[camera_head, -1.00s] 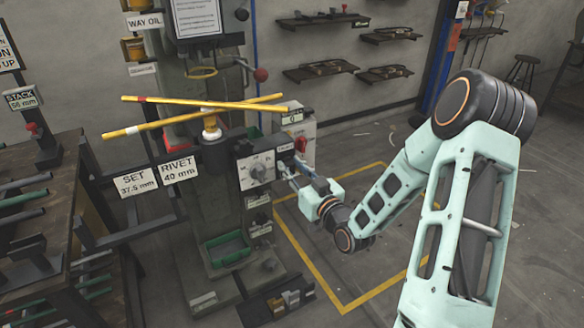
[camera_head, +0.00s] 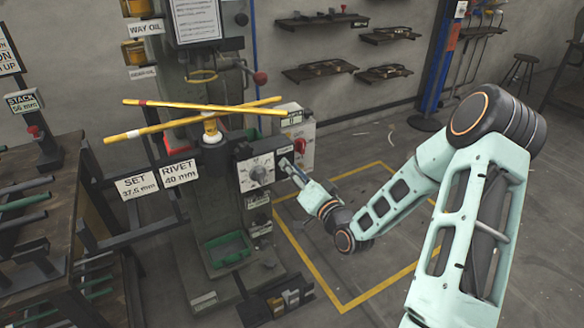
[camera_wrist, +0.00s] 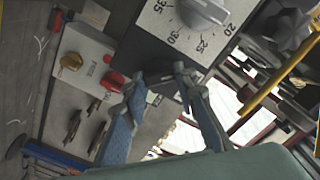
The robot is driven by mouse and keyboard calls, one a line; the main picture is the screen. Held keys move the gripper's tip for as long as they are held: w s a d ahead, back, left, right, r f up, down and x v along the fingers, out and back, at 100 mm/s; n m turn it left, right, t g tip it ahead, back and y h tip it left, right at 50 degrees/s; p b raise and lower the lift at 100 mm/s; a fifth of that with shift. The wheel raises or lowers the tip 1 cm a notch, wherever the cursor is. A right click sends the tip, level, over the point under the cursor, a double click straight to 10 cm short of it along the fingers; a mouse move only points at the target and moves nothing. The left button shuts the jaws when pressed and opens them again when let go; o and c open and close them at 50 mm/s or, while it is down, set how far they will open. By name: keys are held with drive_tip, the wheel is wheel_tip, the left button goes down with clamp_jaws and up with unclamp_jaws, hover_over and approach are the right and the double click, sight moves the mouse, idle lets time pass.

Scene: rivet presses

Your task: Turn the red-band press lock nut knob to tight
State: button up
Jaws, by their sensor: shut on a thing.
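The press (camera_head: 215,185) stands left of centre in the head view, with crossed yellow bars (camera_head: 160,122) on top; a red band shows near one bar's left end. Its dark box bears a white dial (camera_head: 257,172), which also shows in the wrist view (camera_wrist: 165,30) with a grey pointer knob (camera_wrist: 205,12). My gripper (camera_head: 287,165) is at the right side of this box. In the wrist view its blue-grey fingers (camera_wrist: 160,78) are closed on a small dark part below the dial, seemingly the lock nut knob. The fingers mostly hide this part; its setting cannot be read.
A pale box (camera_wrist: 85,60) with a yellow and a red knob (camera_wrist: 115,79) is close beside my fingers. A green tray (camera_head: 228,248) sits low on the press. A rack (camera_head: 40,215) stands at left. Floor inside the yellow outline (camera_head: 345,300) looks clear.

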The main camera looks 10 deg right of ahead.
drive_tip(key=shift+f+m+p, duration=0.2)
drive_tip(key=shift+m+p, duration=1.15)
drive_tip(key=shift+m, duration=3.15)
drive_tip(key=o, duration=1.1)
drive_tip(key=shift+d, duration=0.1)
drive_tip(key=v, duration=1.2)
drive_tip(key=shift+r, duration=0.1)
